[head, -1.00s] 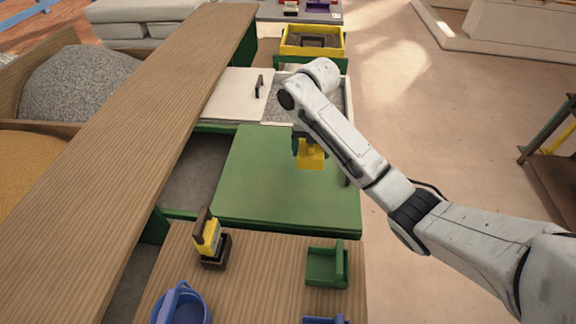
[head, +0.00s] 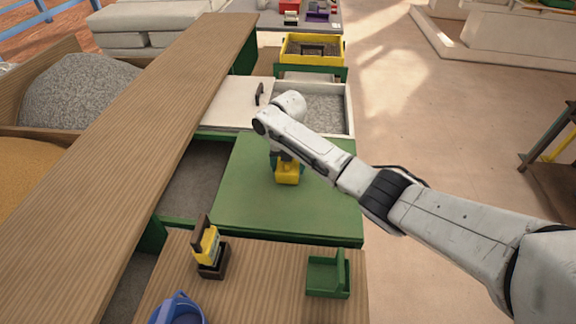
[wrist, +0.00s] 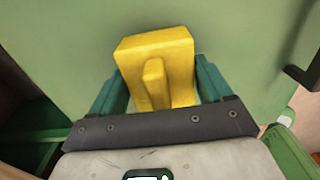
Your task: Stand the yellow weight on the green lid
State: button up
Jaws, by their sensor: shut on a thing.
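The yellow weight (head: 287,174) is a block with an upright grip bar, held between the teal fingers of my gripper (head: 287,161). It also shows upright between the fingers in the wrist view (wrist: 180,57). The green lid (head: 250,205) is a broad flat panel in the middle of the head view, and the weight is over its upper middle part. I cannot tell whether the weight's underside touches the lid. My arm hides the lid's right upper part.
A wooden table (head: 270,290) in front holds a dark stand with a yellow-and-black tool (head: 209,245), a green holder (head: 328,276) and a blue bucket (head: 178,310). A white lid (head: 235,100) and a grey-filled bin (head: 325,108) lie behind. A long wooden plank (head: 120,125) runs along the left.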

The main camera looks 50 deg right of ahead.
jog(key=shift+f, duration=0.3)
jog(key=shift+f, duration=0.1)
jog(key=o, duration=1.5)
jog(key=shift+f, duration=0.1)
notch_tip(320, 180, up, 12)
jog(key=shift+r+b, duration=0.15)
jog(key=shift+b, duration=0.3)
